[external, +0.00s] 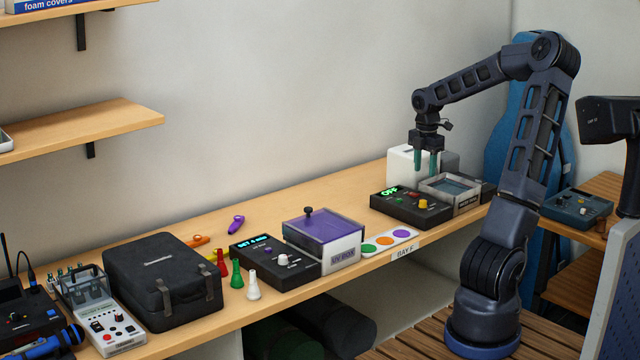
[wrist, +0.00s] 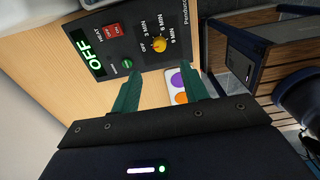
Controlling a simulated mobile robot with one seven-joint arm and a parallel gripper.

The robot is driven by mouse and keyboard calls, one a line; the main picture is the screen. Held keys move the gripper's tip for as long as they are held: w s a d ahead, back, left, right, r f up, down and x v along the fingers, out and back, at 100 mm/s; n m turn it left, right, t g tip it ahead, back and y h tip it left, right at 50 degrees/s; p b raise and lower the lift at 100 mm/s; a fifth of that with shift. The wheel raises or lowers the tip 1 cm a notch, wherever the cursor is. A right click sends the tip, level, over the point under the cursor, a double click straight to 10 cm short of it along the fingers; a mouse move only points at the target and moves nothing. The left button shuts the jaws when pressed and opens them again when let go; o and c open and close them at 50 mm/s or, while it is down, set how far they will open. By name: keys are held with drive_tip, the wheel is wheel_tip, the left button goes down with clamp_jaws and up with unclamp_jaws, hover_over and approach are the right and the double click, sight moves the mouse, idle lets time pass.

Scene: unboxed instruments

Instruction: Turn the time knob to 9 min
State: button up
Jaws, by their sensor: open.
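The time knob is a small yellow knob (wrist: 160,44) on a black control panel (wrist: 112,28), and it also shows in the external view (external: 423,204). The labels around it read OFF, 3 MIN, 6 MIN and 9 MIN. I cannot tell exactly which mark it points to. A green display (wrist: 83,55) reads OFF. A red heat switch (wrist: 114,36) and a round green button (wrist: 127,63) are beside the knob. My gripper (wrist: 163,69) is open and empty, with green fingers pointing at the panel. In the external view my gripper (external: 426,173) hangs above the panel, apart from the knob.
A shallow framed tray (external: 450,190) adjoins the panel on its right, and a white box (external: 402,160) stands behind. A card with coloured dots (external: 385,242) and a purple-lidded UV box (external: 322,238) are to the left. The bench's front edge is close.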

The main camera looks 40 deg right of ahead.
sight(423, 201)
wheel_tip(423, 201, down, 11)
drive_tip(key=shift+r, duration=0.1)
idle(0.5)
clamp_jaws()
